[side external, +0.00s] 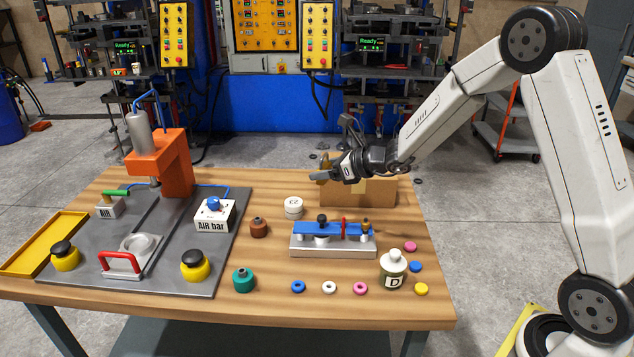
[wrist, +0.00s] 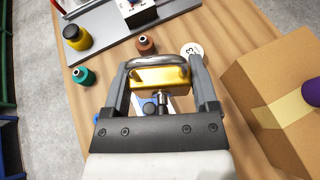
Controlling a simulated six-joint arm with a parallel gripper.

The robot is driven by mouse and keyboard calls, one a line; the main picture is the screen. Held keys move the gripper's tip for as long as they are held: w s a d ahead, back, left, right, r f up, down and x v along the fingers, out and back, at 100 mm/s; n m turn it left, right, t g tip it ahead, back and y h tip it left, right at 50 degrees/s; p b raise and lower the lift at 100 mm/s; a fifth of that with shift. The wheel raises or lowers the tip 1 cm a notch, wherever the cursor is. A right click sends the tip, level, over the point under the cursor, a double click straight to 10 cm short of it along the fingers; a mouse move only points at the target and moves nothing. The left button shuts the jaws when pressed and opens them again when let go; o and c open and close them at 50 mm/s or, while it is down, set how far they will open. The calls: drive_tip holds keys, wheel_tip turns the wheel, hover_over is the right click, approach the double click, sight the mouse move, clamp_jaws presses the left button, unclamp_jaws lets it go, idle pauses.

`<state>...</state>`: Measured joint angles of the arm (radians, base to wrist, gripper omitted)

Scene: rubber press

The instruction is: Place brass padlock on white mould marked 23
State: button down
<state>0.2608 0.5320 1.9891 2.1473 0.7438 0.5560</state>
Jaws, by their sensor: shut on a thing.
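The brass padlock (wrist: 160,78) is gripped between the two fingers of my gripper (wrist: 161,72) in the wrist view. In the side view my gripper (side external: 324,176) hangs above the back of the table, in front of the cardboard box; the padlock is hard to make out there. The white mould (side external: 293,208) stands on the table, below and left of my gripper, with dark digits on its side. In the wrist view the mould (wrist: 192,50) shows "3" on top, beyond the right fingertip, apart from the padlock. Its top looks empty.
The cardboard box (side external: 372,193) stands close by my gripper. A brown mould (side external: 259,227) and a teal one (side external: 243,280) stand nearby. A blue-topped fixture (side external: 335,249) sits in front. The orange press (side external: 165,160) is on the left, with the AIR bar box (side external: 213,216).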

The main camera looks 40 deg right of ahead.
drive_tip(key=shift+w+a+r, duration=0.15)
drive_tip(key=shift+w+a, duration=0.05)
drive_tip(key=shift+a, duration=0.05)
drive_tip(key=shift+w+f, duration=0.3)
drive_tip(key=shift+w, duration=0.25)
hover_over(290, 201)
drive_tip(key=s, duration=0.1)
wheel_tip(290, 201, down, 8)
drive_tip(key=shift+r, duration=0.1)
drive_tip(key=shift+w+f, duration=0.5)
drive_tip(key=shift+f, duration=0.1)
